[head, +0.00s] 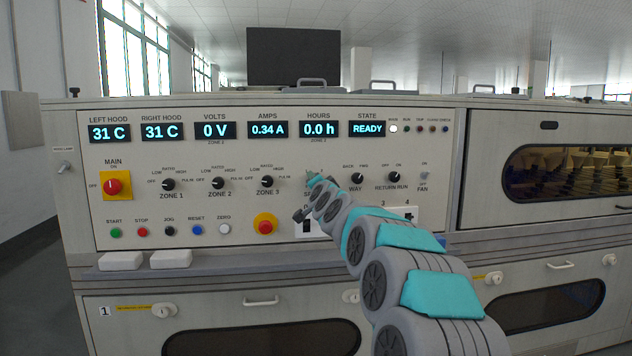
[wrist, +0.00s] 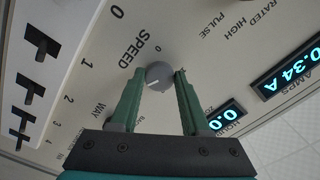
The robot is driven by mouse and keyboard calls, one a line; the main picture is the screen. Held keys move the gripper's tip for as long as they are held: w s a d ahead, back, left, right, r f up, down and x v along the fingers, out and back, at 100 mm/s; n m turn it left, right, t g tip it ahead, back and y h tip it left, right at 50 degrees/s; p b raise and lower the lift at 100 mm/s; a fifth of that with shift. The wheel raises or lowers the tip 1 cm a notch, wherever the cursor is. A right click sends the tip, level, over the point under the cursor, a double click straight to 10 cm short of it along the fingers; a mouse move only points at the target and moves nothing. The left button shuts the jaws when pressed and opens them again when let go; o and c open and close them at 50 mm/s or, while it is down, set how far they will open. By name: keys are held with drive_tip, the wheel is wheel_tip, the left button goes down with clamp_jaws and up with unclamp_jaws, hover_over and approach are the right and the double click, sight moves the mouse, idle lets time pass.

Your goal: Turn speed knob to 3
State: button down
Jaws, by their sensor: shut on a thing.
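The speed knob (wrist: 160,76) is a small round grey knob beside the SPEED label on the cream control panel (head: 285,215). In the wrist view my gripper (wrist: 159,73) has one green finger on each side of the knob and is shut on it. A thin mark shows on the knob's face, but I cannot tell which number it points to. In the head view my gripper (head: 314,178) reaches the panel right of the ZONE 3 knob (head: 267,182) and hides the speed knob.
The ZONE 2 knob (head: 218,183) is to the left, and the WAY knob (head: 356,179) is close on the right. A red emergency button (head: 265,226) sits below left. Black slots (wrist: 42,42) lie at the wrist view's left. The state display (head: 367,129) reads READY.

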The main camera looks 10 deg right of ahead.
drive_tip(key=shift+f+m+p, duration=0.15)
drive_tip(key=shift+m+p, duration=0.15)
drive_tip(key=shift+m, duration=1.9)
drive_tip(key=shift+c, duration=1.9)
unclamp_jaws()
drive_tip(key=s+b, duration=0.1)
drive_tip(key=s, duration=0.6)
drive_tip(key=shift+s, duration=0.4)
